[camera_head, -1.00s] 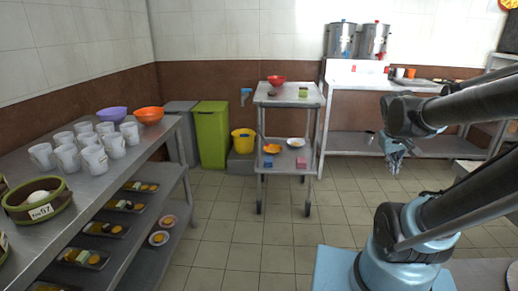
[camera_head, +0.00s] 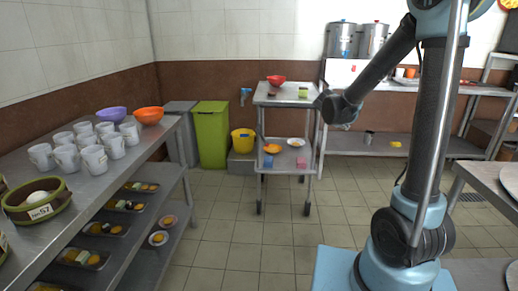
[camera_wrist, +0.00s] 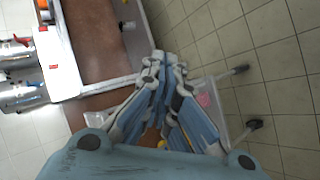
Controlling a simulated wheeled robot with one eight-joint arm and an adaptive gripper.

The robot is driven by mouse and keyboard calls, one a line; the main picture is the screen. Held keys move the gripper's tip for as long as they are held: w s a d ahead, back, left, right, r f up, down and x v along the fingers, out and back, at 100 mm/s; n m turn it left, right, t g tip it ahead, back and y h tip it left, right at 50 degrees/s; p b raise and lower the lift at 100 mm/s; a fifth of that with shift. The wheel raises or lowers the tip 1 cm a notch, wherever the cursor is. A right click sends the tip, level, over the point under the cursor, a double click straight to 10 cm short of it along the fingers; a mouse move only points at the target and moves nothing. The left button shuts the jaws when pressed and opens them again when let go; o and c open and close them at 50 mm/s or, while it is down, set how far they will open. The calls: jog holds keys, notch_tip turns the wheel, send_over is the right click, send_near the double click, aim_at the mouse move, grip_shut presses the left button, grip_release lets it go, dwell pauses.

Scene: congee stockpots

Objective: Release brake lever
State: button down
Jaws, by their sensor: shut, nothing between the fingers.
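The metal trolley (camera_head: 284,148) stands on the tiled floor in the middle of the head view, with dark caster wheels at its feet, among them a front left caster (camera_head: 258,208) and a front right caster (camera_head: 307,208). Two casters also show in the wrist view, an upper one (camera_wrist: 241,69) and a lower one (camera_wrist: 254,125). I cannot make out a brake lever on any of them. My gripper (camera_wrist: 166,60) is shut and empty, its fingertips together. It hides much of the trolley in the wrist view. In the head view my wrist is beside the trolley's right edge, well above the casters.
A long steel table (camera_head: 99,171) with white cups fills the left. A green bin (camera_head: 211,134) and yellow bucket (camera_head: 243,140) stand behind, left of the trolley. A counter (camera_head: 350,80) with two metal stockpots is at the back right. Floor (camera_head: 280,240) before the trolley is clear.

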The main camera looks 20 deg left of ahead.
jog(key=w+a+f+n+t, duration=0.2)
jog(key=w+a, duration=0.2)
jog(key=a, duration=0.3)
jog(key=w+a+f+n+t, duration=0.1)
jog(key=w+a+f+n, duration=0.15)
jog(key=a, duration=0.45)
jog(key=n+t+y, duration=0.4)
jog(key=n+y, duration=0.1)
jog(key=n, duration=0.2)
send_near(263, 138)
jog(key=w+d, duration=0.1)
jog(key=d, duration=0.4)
jog(key=s+a+f+n+t+y, duration=0.1)
jog(key=s+a+f+n+y, duration=0.1)
jog(key=s+a+f, duration=0.3)
jog(key=a+f+n, duration=0.1)
jog(key=a+f, duration=0.1)
jog(key=a, duration=0.1)
jog(key=shift+a+y, duration=0.25)
jog(key=shift+y, duration=0.15)
jog(key=shift+s+f, duration=0.1)
jog(key=w+d+r, duration=0.1)
jog(key=w+r, duration=0.1)
jog(key=w, duration=0.9)
